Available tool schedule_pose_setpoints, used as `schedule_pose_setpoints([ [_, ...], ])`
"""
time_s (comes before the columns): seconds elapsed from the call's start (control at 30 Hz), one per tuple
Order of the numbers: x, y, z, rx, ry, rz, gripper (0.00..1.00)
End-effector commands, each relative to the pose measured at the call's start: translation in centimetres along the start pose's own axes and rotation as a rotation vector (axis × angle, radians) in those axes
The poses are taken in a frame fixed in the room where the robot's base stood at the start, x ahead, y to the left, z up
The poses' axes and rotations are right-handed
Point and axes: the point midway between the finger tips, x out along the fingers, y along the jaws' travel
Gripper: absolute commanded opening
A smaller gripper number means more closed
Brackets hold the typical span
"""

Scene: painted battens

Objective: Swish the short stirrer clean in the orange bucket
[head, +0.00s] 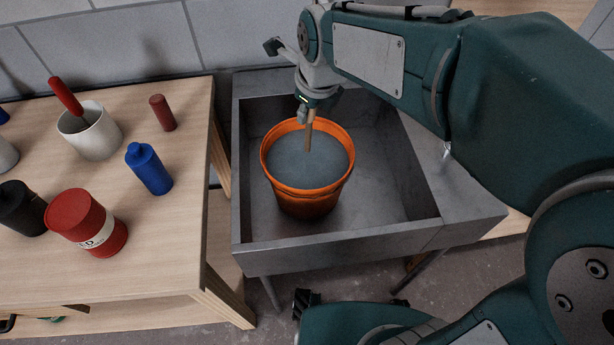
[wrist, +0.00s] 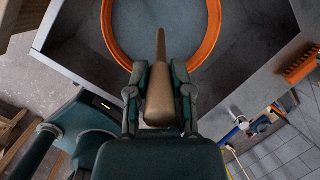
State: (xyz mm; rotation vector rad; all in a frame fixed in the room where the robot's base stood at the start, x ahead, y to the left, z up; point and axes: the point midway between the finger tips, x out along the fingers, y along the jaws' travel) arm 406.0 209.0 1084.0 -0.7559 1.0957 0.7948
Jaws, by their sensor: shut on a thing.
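The orange bucket (head: 308,196) stands in the grey sink and holds greyish liquid (head: 290,160). My gripper (head: 306,108) is above the bucket's far rim, shut on the short stirrer (head: 309,134), a thin light-brown wooden stick. The stirrer points down, and its lower end meets the liquid near the middle of the bucket. Whether its tip goes below the surface is hard to tell. In the wrist view, my gripper's fingers (wrist: 160,95) close on both sides of the stirrer (wrist: 160,62), which reaches out over the bucket's opening (wrist: 107,30).
The metal sink (head: 440,232) surrounds the bucket, with free floor to its right. On the wooden table (head: 160,270) at left are a red-handled tool in a white pot (head: 92,138), a blue bottle (head: 149,168), a red can (head: 86,222) and a black container (head: 20,208).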

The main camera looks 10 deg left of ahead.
Motion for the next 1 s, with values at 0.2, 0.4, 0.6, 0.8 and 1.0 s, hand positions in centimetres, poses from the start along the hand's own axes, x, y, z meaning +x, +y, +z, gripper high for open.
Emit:
schedule_pose_setpoints([
  [0.2,0.0,0.0,0.0,0.0,0.0,0.0,0.0],
  [0.4,-0.3,-0.1,0.1,0.0,-0.001,-0.001,0.0],
  [0.6,-2.0,-0.3,0.6,0.0,-0.002,-0.001,0.0],
  [0.8,-3.6,-0.5,1.1,0.0,-0.001,-0.001,0.0],
  [1.0,-4.7,-0.7,1.4,0.0,-0.001,0.0,0.0],
])
